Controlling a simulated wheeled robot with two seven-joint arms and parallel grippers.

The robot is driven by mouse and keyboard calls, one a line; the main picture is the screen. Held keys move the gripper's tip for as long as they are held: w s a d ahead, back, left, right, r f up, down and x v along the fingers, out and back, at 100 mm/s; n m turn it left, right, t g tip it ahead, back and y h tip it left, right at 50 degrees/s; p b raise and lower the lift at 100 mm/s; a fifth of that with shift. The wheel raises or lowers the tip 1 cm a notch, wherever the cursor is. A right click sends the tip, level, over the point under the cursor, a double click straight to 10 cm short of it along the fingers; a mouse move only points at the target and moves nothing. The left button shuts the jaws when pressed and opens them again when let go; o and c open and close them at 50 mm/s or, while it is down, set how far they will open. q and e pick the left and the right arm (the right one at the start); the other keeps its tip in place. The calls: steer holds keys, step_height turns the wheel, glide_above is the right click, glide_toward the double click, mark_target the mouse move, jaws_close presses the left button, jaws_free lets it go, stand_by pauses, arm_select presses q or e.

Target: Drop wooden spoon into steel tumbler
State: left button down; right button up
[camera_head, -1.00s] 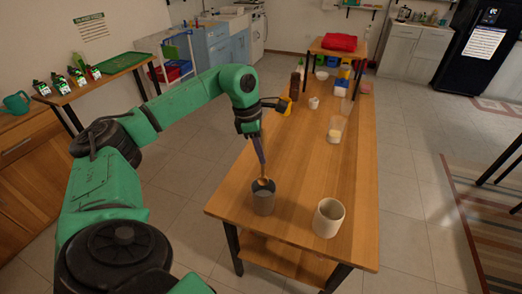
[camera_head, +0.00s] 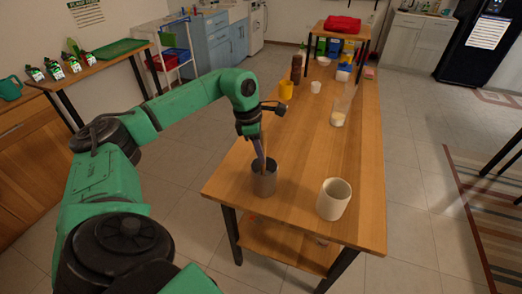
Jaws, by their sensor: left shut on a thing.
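The steel tumbler (camera_head: 264,183) stands upright on the near left part of the wooden table. My left gripper (camera_head: 257,138) is above it, pointing down and shut on the wooden spoon (camera_head: 261,155). The spoon hangs down, slightly tilted, and its lower end is hidden at the tumbler's mouth, apparently inside the rim. The gripper fingers are small and dark in this view. My right gripper is out of view.
A cream cup (camera_head: 333,199) stands right of the tumbler near the table's front edge. Farther back are a clear glass (camera_head: 339,110), a yellow mug (camera_head: 286,90), a small white cup (camera_head: 316,87) and a brown bottle (camera_head: 296,68). The table's middle is clear.

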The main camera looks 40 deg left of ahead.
arm_select(q)
steer(key=shift+f, duration=0.15)
steer(key=c, duration=0.7)
jaws_free()
steer(key=p+v, duration=0.6)
steer(key=v, duration=0.2)
